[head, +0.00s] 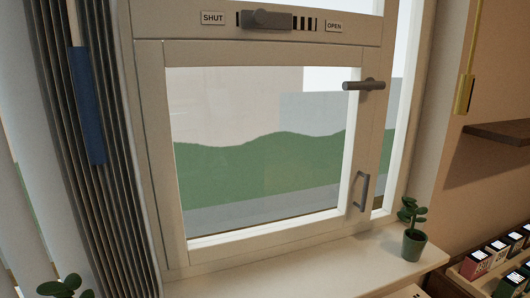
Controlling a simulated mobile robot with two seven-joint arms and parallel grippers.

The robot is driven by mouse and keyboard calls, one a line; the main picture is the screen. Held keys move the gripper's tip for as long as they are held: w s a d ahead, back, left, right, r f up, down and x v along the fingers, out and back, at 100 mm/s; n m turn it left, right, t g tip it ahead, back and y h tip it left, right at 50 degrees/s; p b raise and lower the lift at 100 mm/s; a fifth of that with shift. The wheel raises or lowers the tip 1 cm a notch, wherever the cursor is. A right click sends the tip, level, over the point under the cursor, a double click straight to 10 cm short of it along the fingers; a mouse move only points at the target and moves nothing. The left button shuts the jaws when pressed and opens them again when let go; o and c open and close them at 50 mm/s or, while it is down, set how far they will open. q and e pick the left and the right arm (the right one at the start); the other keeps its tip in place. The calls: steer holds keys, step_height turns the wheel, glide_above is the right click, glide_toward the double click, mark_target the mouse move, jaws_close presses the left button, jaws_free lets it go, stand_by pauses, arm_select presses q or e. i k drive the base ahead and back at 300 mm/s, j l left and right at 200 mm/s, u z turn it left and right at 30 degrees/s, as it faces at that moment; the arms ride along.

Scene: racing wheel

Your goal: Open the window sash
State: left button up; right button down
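The window sash (263,240) is a pale framed pane in the middle of the head view, with green hills and pale shapes behind it. A grey lever handle (364,86) points sideways on its right stile. A grey upright pull handle (361,190) sits lower on the same side. A strip of outside shows to the right of that stile; I cannot tell whether it is a gap or another pane. Neither of my grippers is in view.
A dark vent slider (266,18) sits above the sash, nearer the SHUT label. A potted plant (414,243) stands on the sill (330,262) at right. A grey curtain (95,200) hangs at left. Shelf (500,132) and boxes (475,264) are at right.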

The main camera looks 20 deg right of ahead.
mark_target(152, 57)
steer(key=l+z, duration=0.2)
steer(key=l, duration=0.4)
steer(key=l+z, duration=0.2)
steer(key=l, duration=0.45)
steer(key=l+z, duration=0.2)
steer(key=l, duration=0.4)
steer(key=i+l+z, duration=0.15)
steer(key=l, duration=0.45)
